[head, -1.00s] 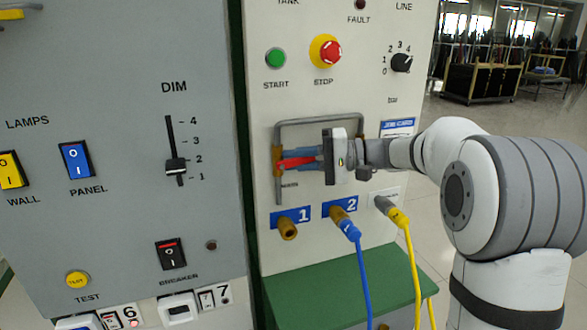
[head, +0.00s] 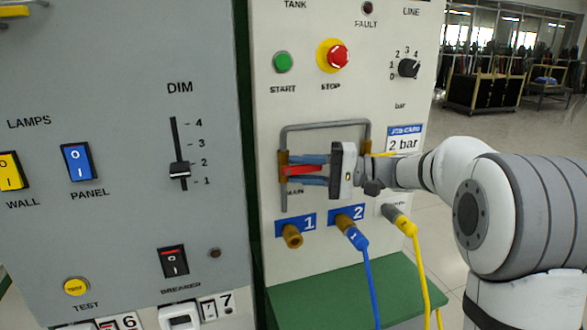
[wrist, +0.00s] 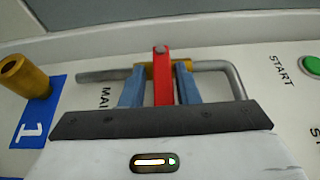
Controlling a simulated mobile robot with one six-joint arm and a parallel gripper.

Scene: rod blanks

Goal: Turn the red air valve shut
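The red valve lever (head: 302,170) sits on a brass valve body (head: 284,165) in the left upright of a grey pipe loop on the white panel. It points right, crosswise to that pipe. My gripper (head: 312,170) is at the lever, with one blue finger above it and one below. In the wrist view the red lever (wrist: 162,80) stands between the fingers of my gripper (wrist: 159,88), with a gap on each side. The fingers are open and appear not to touch it. The far end of the lever is hidden by my gripper's body.
Start button (head: 283,62) and red stop button (head: 336,56) are above the pipe loop (head: 325,125). Brass port 1 (head: 292,237) and the blue hose plug (head: 352,236) are below it. A yellow hose (head: 413,250) hangs right. A card (head: 404,143) reads 2 bar.

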